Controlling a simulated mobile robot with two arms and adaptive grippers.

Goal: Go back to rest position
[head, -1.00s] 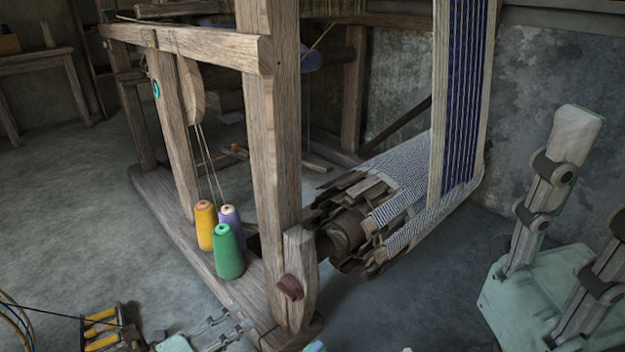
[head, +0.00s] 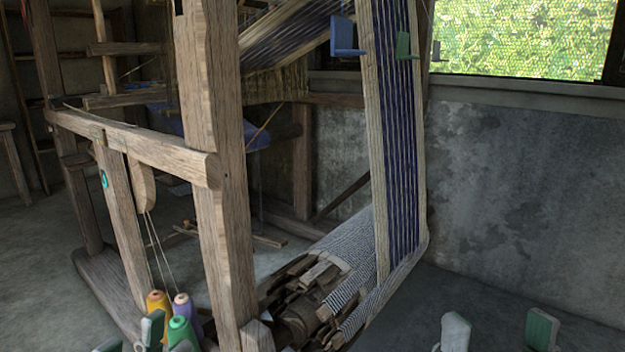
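My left gripper (head: 148,340) shows at the bottom left edge. Only its green and grey fingertips are in view. My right gripper (head: 498,332) shows at the bottom right edge. Its whitish and green fingertips are wide apart and empty, with bare floor behind them. The rest of both grippers and both arms lies below the frame.
The wooden loom (head: 218,170) fills the left and middle. Blue-striped warp (head: 400,130) runs down to its cloth beam (head: 300,318). Floor (head: 485,300) is clear between the loom and grey wall (head: 520,190).

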